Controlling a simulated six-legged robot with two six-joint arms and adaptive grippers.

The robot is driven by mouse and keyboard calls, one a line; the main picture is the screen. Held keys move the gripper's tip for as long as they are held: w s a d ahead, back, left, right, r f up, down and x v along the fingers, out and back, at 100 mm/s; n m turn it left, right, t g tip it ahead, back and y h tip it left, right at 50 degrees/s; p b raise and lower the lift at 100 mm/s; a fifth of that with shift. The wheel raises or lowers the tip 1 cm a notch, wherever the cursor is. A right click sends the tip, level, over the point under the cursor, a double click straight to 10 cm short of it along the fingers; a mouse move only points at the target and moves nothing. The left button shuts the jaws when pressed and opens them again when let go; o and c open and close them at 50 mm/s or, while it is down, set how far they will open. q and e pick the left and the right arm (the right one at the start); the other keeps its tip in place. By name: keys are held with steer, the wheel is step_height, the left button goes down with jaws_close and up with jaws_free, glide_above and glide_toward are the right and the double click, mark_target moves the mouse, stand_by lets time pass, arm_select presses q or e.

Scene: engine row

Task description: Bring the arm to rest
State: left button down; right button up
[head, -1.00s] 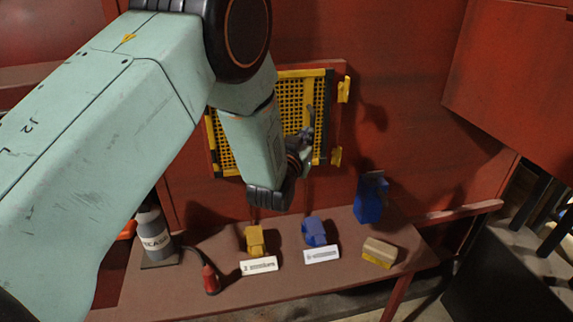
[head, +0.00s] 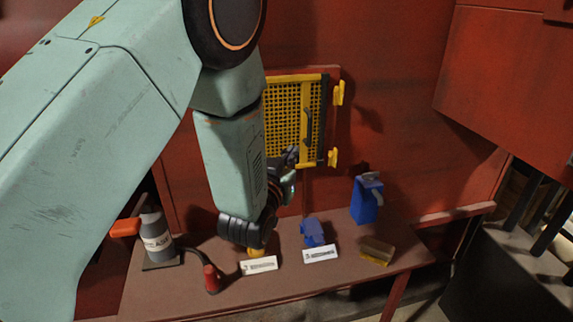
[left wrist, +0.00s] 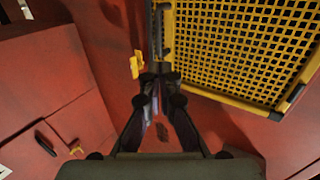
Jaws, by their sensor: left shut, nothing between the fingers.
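My left arm (head: 110,110) comes in from the left and reaches over the bench in the head view. Its left gripper (head: 291,155) points away from me, in front of the yellow mesh panel (head: 284,112) on the red wall. In the left wrist view the two dark fingers of the gripper (left wrist: 158,74) are closed together with nothing between them. The mesh panel also shows there (left wrist: 240,45), to the right of the fingers. Whether the fingers touch the panel is not clear in the head view. My right gripper is in neither view.
A red cabinet (head: 515,85) overhangs at right.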

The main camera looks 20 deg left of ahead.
arm_select(q)
steer(key=s+a+f+g+b, duration=0.1)
steer(key=s+f+g+b, duration=0.1)
steer(key=s+f+g, duration=0.5)
steer(key=s+f+b, duration=0.2)
steer(key=s+f, duration=0.3)
steer(key=f, duration=0.7)
steer(key=s+a+f+g+b, duration=0.15)
steer(key=s+f+g, duration=0.25)
steer(key=s+f, duration=0.4)
steer(key=s+f+g+b, duration=0.7)
steer(key=s+f+b, duration=0.3)
steer(key=s+f, duration=1)
steer(key=shift+s+d+f+h, duration=0.15)
steer(key=shift+s+f+h, duration=0.15)
steer(key=shift+s, duration=0.8)
steer(key=shift+w, duration=0.1)
